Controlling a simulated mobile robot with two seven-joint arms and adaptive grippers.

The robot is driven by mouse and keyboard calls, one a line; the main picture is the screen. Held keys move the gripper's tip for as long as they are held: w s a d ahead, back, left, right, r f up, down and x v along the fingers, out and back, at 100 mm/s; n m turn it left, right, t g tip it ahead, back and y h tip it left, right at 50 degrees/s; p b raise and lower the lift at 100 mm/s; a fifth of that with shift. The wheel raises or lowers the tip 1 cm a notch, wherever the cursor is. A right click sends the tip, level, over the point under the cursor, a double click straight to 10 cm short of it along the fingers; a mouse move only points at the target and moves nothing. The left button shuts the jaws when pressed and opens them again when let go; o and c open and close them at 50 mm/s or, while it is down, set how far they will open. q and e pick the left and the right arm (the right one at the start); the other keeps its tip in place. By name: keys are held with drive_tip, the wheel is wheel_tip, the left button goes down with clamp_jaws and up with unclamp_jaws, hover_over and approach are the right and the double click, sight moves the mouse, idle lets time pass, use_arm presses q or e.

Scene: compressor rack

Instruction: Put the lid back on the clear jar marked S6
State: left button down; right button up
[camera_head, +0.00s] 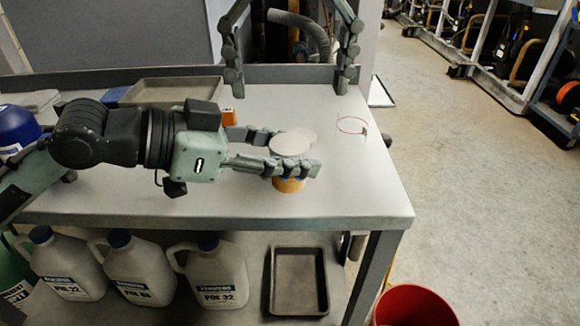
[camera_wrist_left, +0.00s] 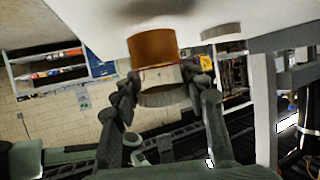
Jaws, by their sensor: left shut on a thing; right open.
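A pale round lid (camera_head: 290,144) sits on top, between the fingers. The left wrist view shows the orange body (camera_wrist_left: 152,47), a pale band and the grey disc (camera_wrist_left: 164,97) between my fingers. Another pale round lid (camera_head: 307,134) lies on the bench just behind; it shows in the left wrist view (camera_wrist_left: 221,31). A clear jar with a thin reddish rim (camera_head: 351,118) stands to the right. No S6 mark is readable. My right gripper (camera_head: 289,88) is open and empty above the bench's back.
A grey tray (camera_head: 172,91) and an orange box (camera_head: 228,117) lie towards the back left. A blue container (camera_head: 18,130) stands at the left end. Jugs (camera_head: 218,275) and a tray (camera_head: 299,281) occupy the shelf below. The bench's front right is clear.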

use_arm(q)
drive_tip(key=shift+f, duration=0.1)
use_arm(e)
wheel_tip(320, 180, up, 10)
drive_tip(key=shift+f, duration=0.2)
drive_tip(key=shift+d, duration=0.1)
use_arm(q)
drive_tip(key=c, duration=0.8)
unclamp_jaws()
drive_tip(key=shift+o, duration=0.2)
drive_tip(key=shift+a, duration=0.1)
drive_tip(key=v, duration=1)
drive_tip(key=shift+w, duration=0.1)
drive_tip(key=shift+v, duration=0.95)
